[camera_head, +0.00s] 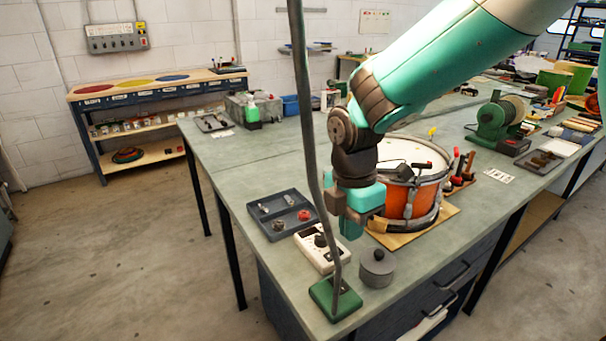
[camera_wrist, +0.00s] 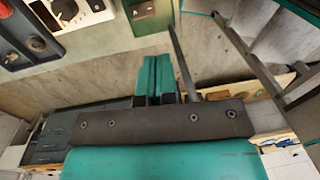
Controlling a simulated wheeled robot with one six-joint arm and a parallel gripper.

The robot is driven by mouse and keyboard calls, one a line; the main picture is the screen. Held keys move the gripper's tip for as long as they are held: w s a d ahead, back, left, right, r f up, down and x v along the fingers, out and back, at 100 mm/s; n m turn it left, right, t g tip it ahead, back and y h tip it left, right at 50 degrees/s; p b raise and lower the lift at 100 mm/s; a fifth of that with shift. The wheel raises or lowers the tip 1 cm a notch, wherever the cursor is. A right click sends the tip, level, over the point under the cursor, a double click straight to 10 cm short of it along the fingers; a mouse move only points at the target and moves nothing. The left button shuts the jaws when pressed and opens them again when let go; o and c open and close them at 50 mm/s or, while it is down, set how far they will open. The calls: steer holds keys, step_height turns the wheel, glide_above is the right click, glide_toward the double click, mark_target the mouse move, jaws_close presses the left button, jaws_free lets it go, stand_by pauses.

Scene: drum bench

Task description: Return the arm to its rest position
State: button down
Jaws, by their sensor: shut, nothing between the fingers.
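My arm reaches in from the upper right of the head view, and my gripper (camera_head: 350,234) points down over the near part of the bench (camera_head: 255,165). It is in front of and left of the orange drum (camera_head: 395,203), above the bench top. In the wrist view the two teal fingers of my gripper (camera_wrist: 158,62) are together with nothing between them. The drum is partly hidden behind my wrist in the head view.
A pole on a green base (camera_head: 335,300) rises close beside my gripper. A white device (camera_head: 313,250), a dark tray (camera_head: 266,229) and a grey lidded pot (camera_head: 377,270) surround it. A green machine (camera_head: 492,122) stands farther right. The bench's left part is mostly clear.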

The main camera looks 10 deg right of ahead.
steer(key=s+a+r+m+y, duration=0.1)
steer(key=s+r+m, duration=0.2)
steer(key=s+m, duration=0.2)
steer(key=s+r+m+y, duration=0.2)
steer(key=s+m, duration=0.3)
steer(key=s, duration=0.2)
steer(key=s+a+r+m+t+y, duration=0.1)
steer(key=s+r+m, duration=0.2)
steer(key=s+m, duration=0.2)
steer(key=shift+s+a+r+y, duration=0.3)
steer(key=shift+s+r, duration=0.05)
steer(key=shift+s, duration=0.15)
